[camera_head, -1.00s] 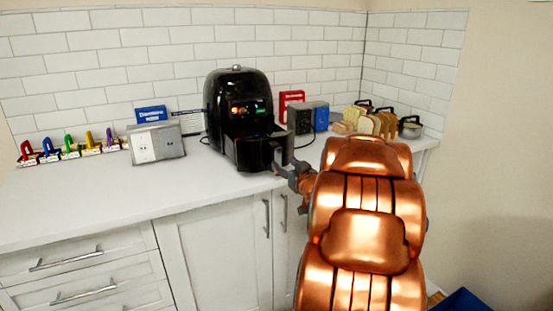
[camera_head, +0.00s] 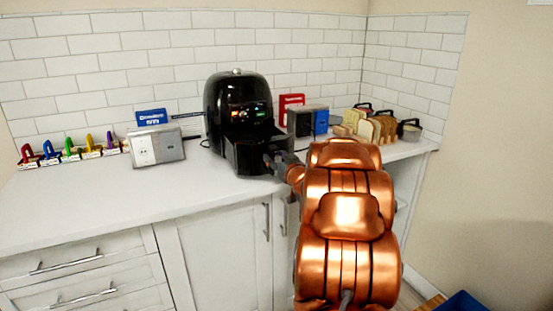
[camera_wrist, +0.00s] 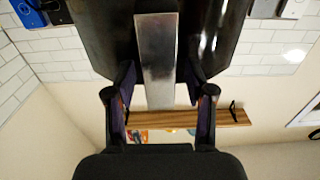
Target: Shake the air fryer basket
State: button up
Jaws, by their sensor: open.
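The black air fryer (camera_head: 238,98) stands on the white counter against the tiled wall. Its dark basket (camera_head: 247,157) sticks out at the front, low on the body. My gripper (camera_head: 274,160) is at the basket's front. In the wrist view, my gripper (camera_wrist: 158,82) is open, with one finger on each side of the grey metallic basket handle (camera_wrist: 155,50). The handle lies between the fingers; I cannot tell whether either finger touches it. The basket's inside is not clearly visible, and my arm hides part of the counter edge.
A silver socket box (camera_head: 157,146) and a row of coloured padlock-like items (camera_head: 70,150) stand left of the fryer. Right are a grey-and-blue box (camera_head: 307,121), bread slices (camera_head: 368,128) and a pot (camera_head: 409,130). The front-left counter (camera_head: 110,205) is clear.

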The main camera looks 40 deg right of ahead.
jog(key=shift+c, duration=0.4)
grip_shut()
